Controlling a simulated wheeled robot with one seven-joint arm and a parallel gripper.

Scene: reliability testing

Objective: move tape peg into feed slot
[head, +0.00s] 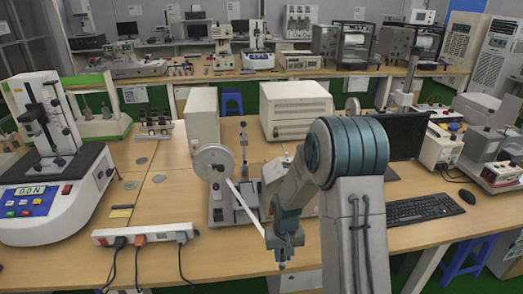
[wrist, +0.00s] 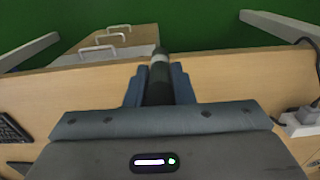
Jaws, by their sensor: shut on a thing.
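My gripper (head: 284,240) hangs at the front edge of the bench, right of the tape machine (head: 220,208). In the wrist view its two blue fingers (wrist: 159,92) are shut on a dark peg (wrist: 159,70) with a pale band and a black tip. The peg points out past the fingers, above the bench edge. The tape machine has a round white reel (head: 213,161) and an upright post. A white strip of tape (head: 245,207) slants from near the reel down towards my gripper. I cannot make out the feed slot; my arm covers part of the machine's right side.
A power strip (head: 146,233) with plugs lies at the front left, beside a force tester (head: 56,190). A beige box (head: 296,109) stands behind. A monitor (head: 400,136) and a keyboard (head: 424,207) are at the right.

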